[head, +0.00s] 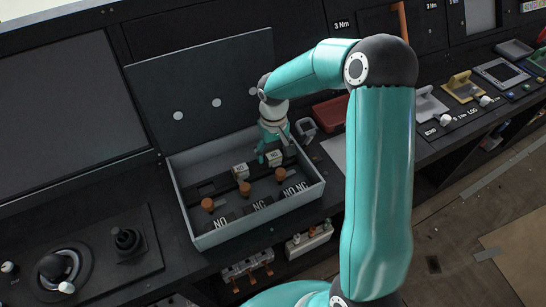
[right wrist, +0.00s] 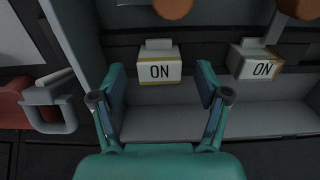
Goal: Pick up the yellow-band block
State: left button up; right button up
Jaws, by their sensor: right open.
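The yellow-band block (right wrist: 160,68) is a small white block with dark letters and thin yellow edging, standing in the grey open box (head: 255,220). In the head view it appears as the block (head: 273,158) beside my right gripper. My right gripper (right wrist: 161,85) is open and empty. In the right wrist view its fingers lie left and right of the block, which shows between and slightly beyond the fingertips; contact is not visible. In the head view the right gripper (head: 274,150) reaches down into the box. My left gripper is not in view.
A similar lettered block (right wrist: 255,64) with a brownish edge stands beside it, also in the head view (head: 240,171). Several orange-brown knobs (head: 245,189) stand in the box. A grey looped handle (right wrist: 50,105) lies just outside the box wall. The raised lid (head: 200,85) stands behind.

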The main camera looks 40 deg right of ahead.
aim_at(273, 154)
notch_tip(273, 154, down, 2)
jog(key=shift+f, duration=0.15)
jog(key=c, duration=1.1)
jog(key=shift+c, duration=0.3)
jog(key=shift+w+r, duration=0.1)
jog(key=shift+r, duration=0.5)
notch_tip(273, 154, up, 23)
jog(key=p, duration=0.2)
jog(key=shift+r+p, duration=0.2)
jog(key=shift+p, duration=0.15)
